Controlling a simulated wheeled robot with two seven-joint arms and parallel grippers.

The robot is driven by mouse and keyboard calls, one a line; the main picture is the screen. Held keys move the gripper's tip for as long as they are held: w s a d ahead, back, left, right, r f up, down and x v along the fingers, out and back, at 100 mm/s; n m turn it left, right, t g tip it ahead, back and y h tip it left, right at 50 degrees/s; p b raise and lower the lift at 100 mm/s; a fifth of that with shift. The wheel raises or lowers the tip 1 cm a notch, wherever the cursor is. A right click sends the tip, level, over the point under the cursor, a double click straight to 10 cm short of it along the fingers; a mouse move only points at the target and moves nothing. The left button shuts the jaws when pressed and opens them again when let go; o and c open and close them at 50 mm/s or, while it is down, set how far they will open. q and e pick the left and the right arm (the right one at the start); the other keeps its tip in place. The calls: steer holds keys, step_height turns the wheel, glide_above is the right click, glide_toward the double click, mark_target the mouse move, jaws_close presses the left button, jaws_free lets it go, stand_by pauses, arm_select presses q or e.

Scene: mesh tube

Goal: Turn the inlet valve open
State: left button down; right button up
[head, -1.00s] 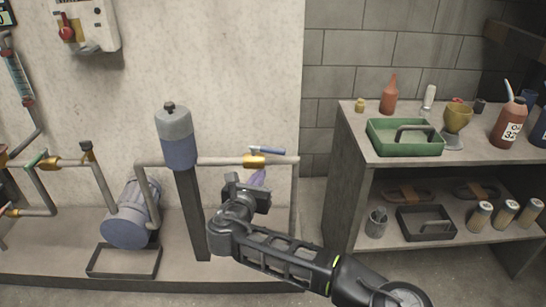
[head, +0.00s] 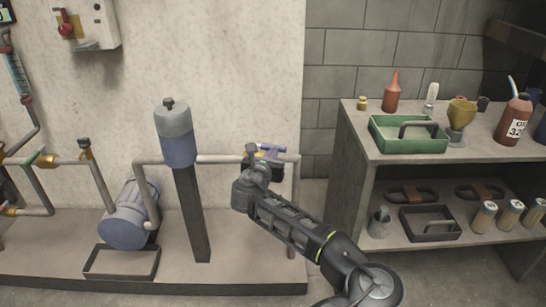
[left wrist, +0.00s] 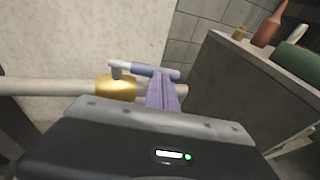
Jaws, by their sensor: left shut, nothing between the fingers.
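A valve with a brass body (left wrist: 116,88) and a blue lever handle (left wrist: 155,72) sits on the grey horizontal pipe. The handle points right, roughly along the pipe; it also shows in the head view (head: 272,148). My left gripper (left wrist: 163,78) is shut and empty, its purple fingers upright at the handle's near side. Touching or slightly apart, I cannot tell. In the head view my left gripper (head: 266,155) covers most of the brass body. A second valve with a green handle (head: 46,159) is on the piping at the far left. My right gripper is not in view.
A grey-blue filter canister (head: 176,138) stands on a post left of the valve, with a pump (head: 130,215) beyond. A shelf unit (head: 350,150) at the right holds a green tray (head: 408,147), bottles and tins. The wall is close behind the pipe.

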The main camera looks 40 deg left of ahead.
arm_select(q)
steer(key=shift+w+a, duration=0.1)
steer(key=shift+w, duration=0.2)
steer(key=shift+w+p, duration=0.75)
steer(key=shift+w, duration=0.35)
